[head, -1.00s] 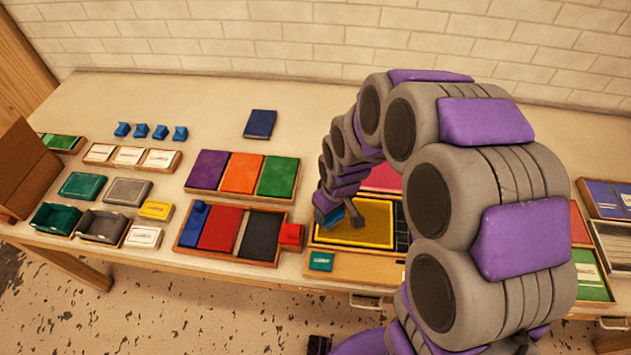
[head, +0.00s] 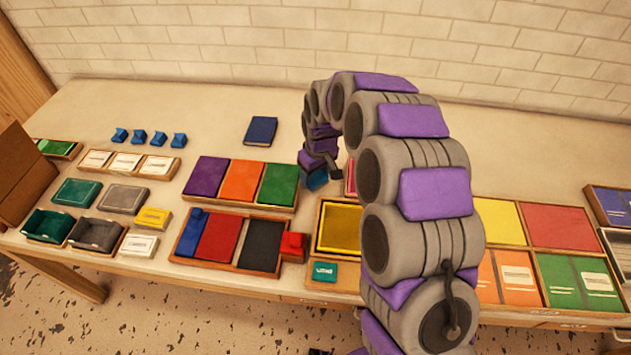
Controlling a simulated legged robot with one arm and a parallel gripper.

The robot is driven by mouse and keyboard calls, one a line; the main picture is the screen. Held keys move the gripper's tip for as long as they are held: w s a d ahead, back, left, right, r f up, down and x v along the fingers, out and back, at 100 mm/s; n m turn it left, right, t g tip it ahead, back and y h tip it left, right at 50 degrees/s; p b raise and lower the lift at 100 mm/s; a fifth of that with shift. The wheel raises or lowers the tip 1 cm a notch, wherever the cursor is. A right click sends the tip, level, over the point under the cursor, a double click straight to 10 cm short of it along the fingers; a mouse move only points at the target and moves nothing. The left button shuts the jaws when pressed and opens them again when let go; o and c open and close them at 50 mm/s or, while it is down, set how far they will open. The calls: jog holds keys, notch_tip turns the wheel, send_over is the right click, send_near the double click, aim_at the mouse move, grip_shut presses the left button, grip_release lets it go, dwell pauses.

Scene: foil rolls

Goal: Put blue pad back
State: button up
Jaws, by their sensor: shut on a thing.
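My gripper (head: 327,174) is at the end of my arched arm, above the back edge of the yellow pad's wooden tray. The yellow pad (head: 341,229) sits in a wooden tray just in front of my gripper. My arm hides the tray's right part.
A tray of purple, orange and green pads (head: 241,179) lies left of my gripper. In front of it is a tray with red and black pads (head: 224,236) and blue and red blocks at its ends. More coloured trays (head: 560,228) lie right. The table's back strip is mostly clear.

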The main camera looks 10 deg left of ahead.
aim_at(317, 175)
jog(key=shift+w+a+f, duration=0.1)
jog(key=shift+w+a, duration=0.1)
jog(key=shift+a, duration=0.05)
jog(key=shift+f, duration=0.2)
jog(key=f, duration=0.1)
jog(key=b, duration=0.1)
jog(key=f, duration=0.1)
jog(key=shift+s+d+f, duration=0.35)
jog(key=shift+s, duration=0.05)
jog(key=c, duration=0.3)
jog(key=shift+w+d+f, duration=0.1)
jog(key=shift+w+f, duration=0.1)
jog(key=shift+f, duration=0.1)
jog(key=shift+c, duration=0.4)
jog(key=shift+w, duration=0.15)
jog(key=o, duration=1)
jog(key=shift+o, duration=0.5)
jog(key=shift+a, duration=0.35)
jog(key=shift+d+r, duration=0.15)
